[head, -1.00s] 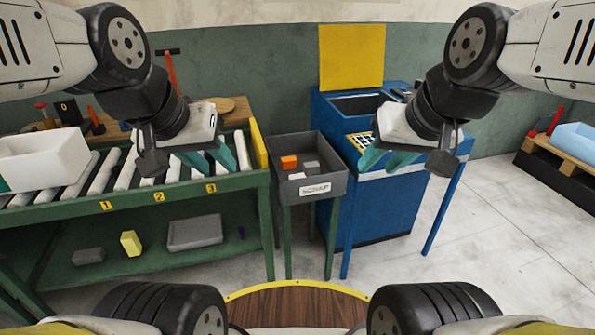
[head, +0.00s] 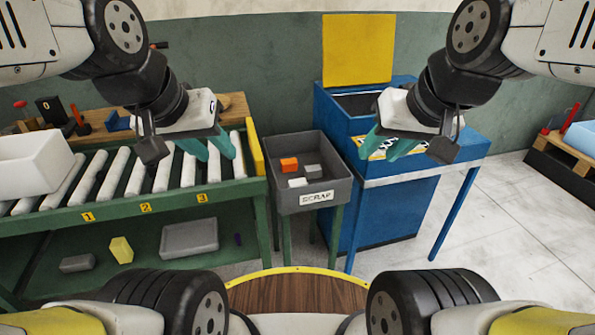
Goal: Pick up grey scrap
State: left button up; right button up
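A grey scrap block (head: 313,171) lies in the dark grey bin labelled SCRAP (head: 337,195). Beside it in the bin are an orange block (head: 289,164) and a white block (head: 297,182). My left gripper (head: 219,148) hangs over the roller conveyor, left of the bin, with its teal fingers apart and nothing between them. My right gripper (head: 384,146) hangs in front of the blue machine, right of the bin, with its teal fingers apart and empty. Both grippers are clear of the scrap.
The roller conveyor (head: 133,178) with a white tub (head: 33,164) stands left of the bin. The blue machine (head: 400,205) stands close on its right. A lower shelf holds a grey block (head: 77,263), a yellow block (head: 121,250) and a grey tray (head: 189,238).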

aim_at(314, 171)
jog(key=i+z, duration=0.15)
jog(key=i, duration=0.45)
jog(key=i+j+z, duration=0.1)
jog(key=i, duration=0.5)
jog(key=j, duration=0.1)
